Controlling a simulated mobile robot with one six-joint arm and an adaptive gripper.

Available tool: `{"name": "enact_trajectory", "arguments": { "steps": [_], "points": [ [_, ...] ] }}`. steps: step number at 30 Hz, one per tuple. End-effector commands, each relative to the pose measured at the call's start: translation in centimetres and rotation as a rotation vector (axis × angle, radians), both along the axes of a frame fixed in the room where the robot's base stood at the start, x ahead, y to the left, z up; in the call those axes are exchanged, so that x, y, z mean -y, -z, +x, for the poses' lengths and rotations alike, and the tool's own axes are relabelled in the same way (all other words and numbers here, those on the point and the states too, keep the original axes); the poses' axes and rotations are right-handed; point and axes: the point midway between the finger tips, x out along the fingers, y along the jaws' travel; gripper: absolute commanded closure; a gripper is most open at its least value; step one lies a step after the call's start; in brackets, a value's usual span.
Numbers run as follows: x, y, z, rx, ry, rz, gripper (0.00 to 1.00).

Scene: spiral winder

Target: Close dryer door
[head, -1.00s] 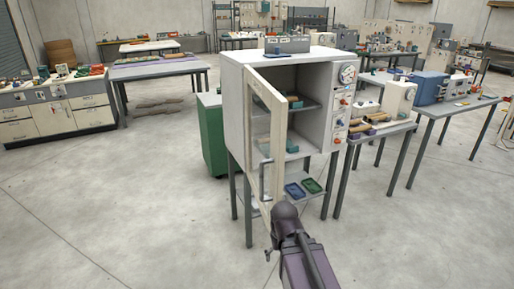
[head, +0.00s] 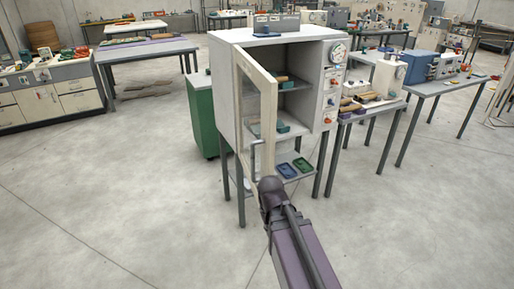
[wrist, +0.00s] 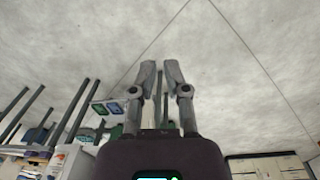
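The dryer (head: 307,48) is a white cabinet on grey legs, with a control panel on its right. Its pale-framed glass door (head: 265,115) is hinged on the left and stands open toward me. My wrist covers the area just below the handle in the head view, hiding the fingers there. In the wrist view my gripper (wrist: 161,68) has its two fingers close together with a narrow gap. Whether anything is between them, or whether they touch the door, is unclear.
Items lie on the dryer's inner shelves. Blue and green trays (head: 294,168) sit on a low shelf beneath. A green cabinet (head: 201,115) stands behind at left, and a loaded table (head: 368,108) is close at right. The floor in front and left is clear.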

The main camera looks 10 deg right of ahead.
Motion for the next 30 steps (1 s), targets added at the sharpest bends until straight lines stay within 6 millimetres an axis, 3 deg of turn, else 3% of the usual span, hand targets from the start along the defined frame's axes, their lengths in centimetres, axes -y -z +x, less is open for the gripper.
{"name": "enact_trajectory", "arguments": {
  "steps": [11, 21, 30],
  "points": [
    [-2.0, -7.7, 7.6, -0.116, -0.545, -0.239, 1.00],
    [-6.1, -16.0, 14.8, -0.335, -1.084, -0.472, 1.00],
    [-9.7, -21.4, 18.8, -0.535, -1.396, -0.602, 1.00]
  ]
}}
